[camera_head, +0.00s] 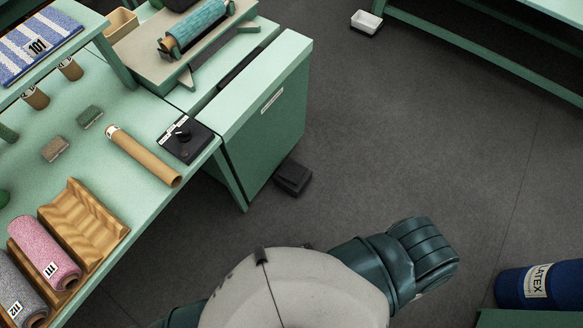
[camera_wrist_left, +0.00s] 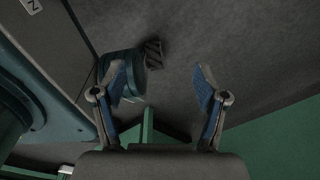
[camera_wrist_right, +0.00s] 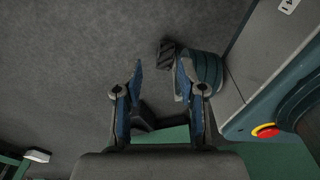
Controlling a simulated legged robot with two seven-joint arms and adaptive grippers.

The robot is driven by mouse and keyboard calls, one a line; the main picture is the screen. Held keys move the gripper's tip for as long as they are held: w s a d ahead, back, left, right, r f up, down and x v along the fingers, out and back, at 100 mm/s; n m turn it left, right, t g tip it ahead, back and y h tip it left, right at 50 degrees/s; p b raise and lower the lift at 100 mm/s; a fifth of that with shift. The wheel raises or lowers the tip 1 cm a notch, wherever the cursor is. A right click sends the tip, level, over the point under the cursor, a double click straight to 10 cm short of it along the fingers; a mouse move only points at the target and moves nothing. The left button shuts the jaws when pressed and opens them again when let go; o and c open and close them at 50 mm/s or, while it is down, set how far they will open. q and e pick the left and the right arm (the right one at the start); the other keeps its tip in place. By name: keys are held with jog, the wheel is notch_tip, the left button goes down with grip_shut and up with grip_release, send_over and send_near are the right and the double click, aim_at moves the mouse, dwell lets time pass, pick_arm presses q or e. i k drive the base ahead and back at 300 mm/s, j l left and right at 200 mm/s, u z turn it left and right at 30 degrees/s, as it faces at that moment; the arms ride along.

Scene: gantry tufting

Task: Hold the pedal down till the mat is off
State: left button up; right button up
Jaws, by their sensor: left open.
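A low black box (camera_head: 293,178), which looks like the pedal, sits on the floor against the green cabinet (camera_head: 265,130). My foot (camera_head: 425,250) is apart from it, to its lower right. A teal textured roll (camera_head: 196,24) lies on the machine top. A folded blue-and-white striped mat (camera_head: 38,45) tagged 101 lies on the upper left shelf. I cannot tell which is the task's mat. My left gripper (camera_wrist_left: 160,78) and right gripper (camera_wrist_right: 160,70) are open and empty, seen only in their wrist views.
The bench (camera_head: 140,112) carries a black knob box (camera_head: 186,139), a cardboard tube (camera_head: 143,156) and a wooden rack (camera_head: 84,222). A blue LATEX drum (camera_head: 540,285) is at the lower right. The middle floor is clear.

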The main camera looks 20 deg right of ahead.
aim_at(293, 172)
jog(key=u, duration=0.3)
jog(key=l+u, duration=0.9)
jog(key=u, duration=0.15)
jog(key=l+u, duration=0.1)
jog(key=l, duration=0.4)
jog(key=k+l, duration=0.15)
jog(key=l, duration=0.35)
jog(key=k+l+u, duration=0.15)
jog(key=l, duration=0.4)
jog(key=i, duration=0.05)
